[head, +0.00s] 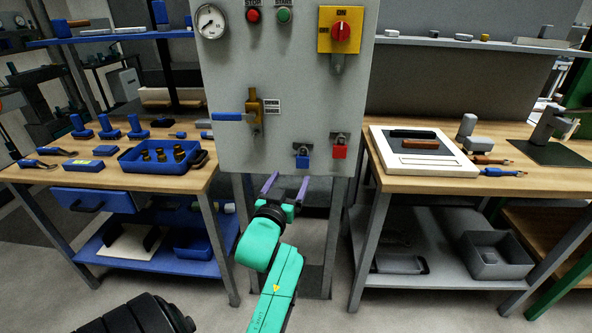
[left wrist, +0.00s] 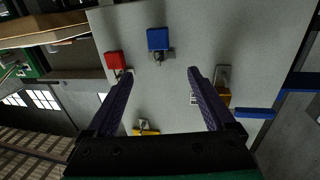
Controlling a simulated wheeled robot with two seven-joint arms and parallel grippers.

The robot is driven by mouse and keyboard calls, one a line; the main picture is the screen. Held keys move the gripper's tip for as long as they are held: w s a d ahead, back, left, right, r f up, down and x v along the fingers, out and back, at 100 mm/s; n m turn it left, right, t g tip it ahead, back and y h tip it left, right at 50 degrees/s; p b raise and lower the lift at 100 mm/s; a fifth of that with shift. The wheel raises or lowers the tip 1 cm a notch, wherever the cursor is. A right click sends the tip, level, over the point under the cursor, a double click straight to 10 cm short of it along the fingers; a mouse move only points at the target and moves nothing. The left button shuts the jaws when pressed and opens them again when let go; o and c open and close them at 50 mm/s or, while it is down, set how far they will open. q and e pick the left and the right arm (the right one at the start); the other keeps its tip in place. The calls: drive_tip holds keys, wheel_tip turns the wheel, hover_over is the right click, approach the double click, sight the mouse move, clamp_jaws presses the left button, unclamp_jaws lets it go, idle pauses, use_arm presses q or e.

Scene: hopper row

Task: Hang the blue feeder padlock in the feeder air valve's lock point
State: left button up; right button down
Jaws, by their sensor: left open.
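The blue padlock (head: 302,161) hangs from a small grey holder low on the front of the grey panel, and it also shows in the left wrist view (left wrist: 158,39). The air valve (head: 254,112) has a brass body and a blue lever (head: 229,116) pointing left. It sits on the panel up and left of the padlock, and shows at right in the left wrist view (left wrist: 222,96). Its lock point is too small to make out. My left gripper (head: 287,182) is open and empty, its purple fingers just below the blue padlock in the head view. My right gripper is out of view.
A red padlock (head: 339,151) hangs right beside the blue one. A yellow switch with red knob (head: 340,32), a gauge (head: 210,21) and two buttons are higher on the panel. Workbenches with a blue tray (head: 160,166) and a white-framed board (head: 424,166) flank the panel.

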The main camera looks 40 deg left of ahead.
sight(301, 156)
use_arm(q)
drive_tip(key=x, duration=1.1)
drive_tip(key=shift+w+a+f, duration=0.1)
drive_tip(key=shift+w, duration=0.2)
drive_tip(key=shift+c, duration=0.9)
clamp_jaws()
drive_tip(key=shift+r+p, duration=0.7)
drive_tip(key=shift+p, duration=0.2)
drive_tip(key=shift+s, duration=0.2)
drive_tip(key=shift+s+d+p, duration=0.7)
drive_tip(key=shift+s+d, duration=0.2)
drive_tip(key=shift+s, duration=0.05)
drive_tip(key=shift+s, duration=0.1)
